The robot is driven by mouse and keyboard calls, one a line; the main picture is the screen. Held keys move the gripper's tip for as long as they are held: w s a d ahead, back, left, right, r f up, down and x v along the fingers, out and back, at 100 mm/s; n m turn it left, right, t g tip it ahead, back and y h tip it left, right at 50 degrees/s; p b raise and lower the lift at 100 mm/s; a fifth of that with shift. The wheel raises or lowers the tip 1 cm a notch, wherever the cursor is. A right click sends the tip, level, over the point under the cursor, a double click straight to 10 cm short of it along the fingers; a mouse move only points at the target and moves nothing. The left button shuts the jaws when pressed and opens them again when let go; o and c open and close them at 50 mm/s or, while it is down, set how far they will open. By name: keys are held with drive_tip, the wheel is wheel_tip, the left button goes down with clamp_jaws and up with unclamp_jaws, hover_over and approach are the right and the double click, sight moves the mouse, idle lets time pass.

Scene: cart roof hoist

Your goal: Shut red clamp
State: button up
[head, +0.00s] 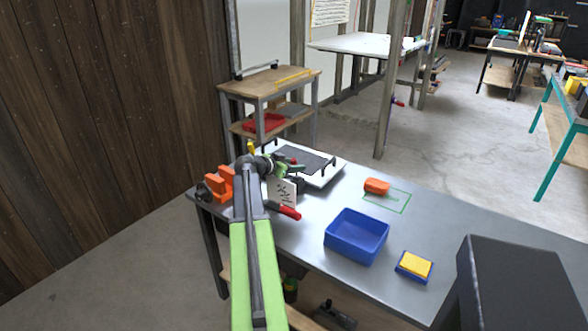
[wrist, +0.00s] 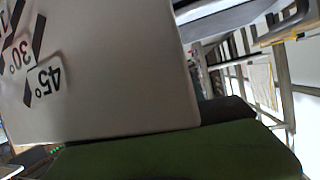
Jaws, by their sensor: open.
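My gripper (head: 284,170) is over the far left part of the metal workbench, partly hidden by my own arm. It is open, beside a small white plate (head: 282,191) with black marks. In the wrist view this plate (wrist: 110,70) fills the left half, with angle marks such as 45° and 30°, above a dark green part of my gripper. A red handle (head: 289,212) sticks out below the plate, and a small red tip (head: 293,160) shows by my gripper. I cannot tell which belongs to the red clamp, or whether the clamp is open or shut.
An orange vise-like block (head: 220,184) stands at the bench's left end. A white tray with a dark panel (head: 322,167) lies behind my gripper. An orange block (head: 377,186), a blue bin (head: 356,236) and a yellow sponge (head: 416,265) are to the right. The bench between them is clear.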

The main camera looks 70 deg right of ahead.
drive_tip(key=shift+c, duration=0.5)
clamp_jaws()
idle(0.9)
